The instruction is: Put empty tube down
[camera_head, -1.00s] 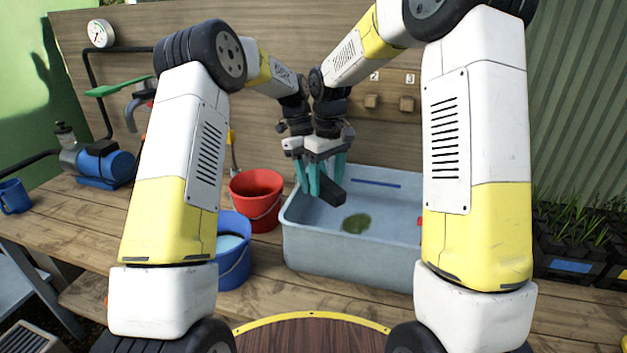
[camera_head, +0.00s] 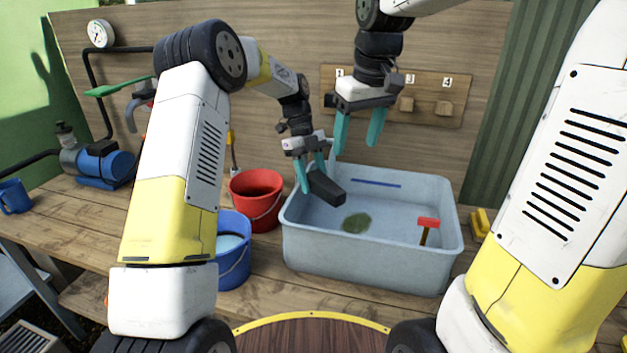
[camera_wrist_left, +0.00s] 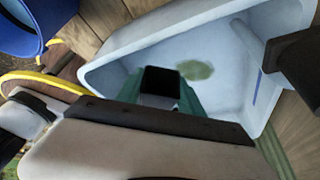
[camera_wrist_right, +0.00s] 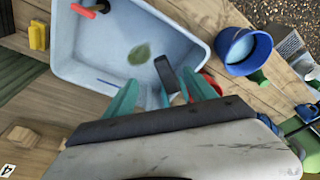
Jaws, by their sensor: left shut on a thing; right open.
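A dark, block-like tube (camera_head: 327,189) is held between the teal fingers of my left gripper (camera_head: 312,178), tilted, above the left part of the grey-blue tub (camera_head: 365,250). In the left wrist view, a dark square end of the tube (camera_wrist_left: 160,82) shows between the fingers. The tube also shows in the right wrist view (camera_wrist_right: 167,75). My right gripper (camera_head: 358,145) is open and empty, higher and to the right of the left one, in front of the back board. Whether the tube is empty inside cannot be seen.
The tub holds a green patch (camera_head: 356,223) and a red-headed tool (camera_head: 428,224). A red bucket (camera_head: 262,222) and a blue bucket (camera_head: 236,270) stand left of it. A numbered peg board (camera_head: 425,115) is behind. A yellow block (camera_head: 480,224) lies right of the tub.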

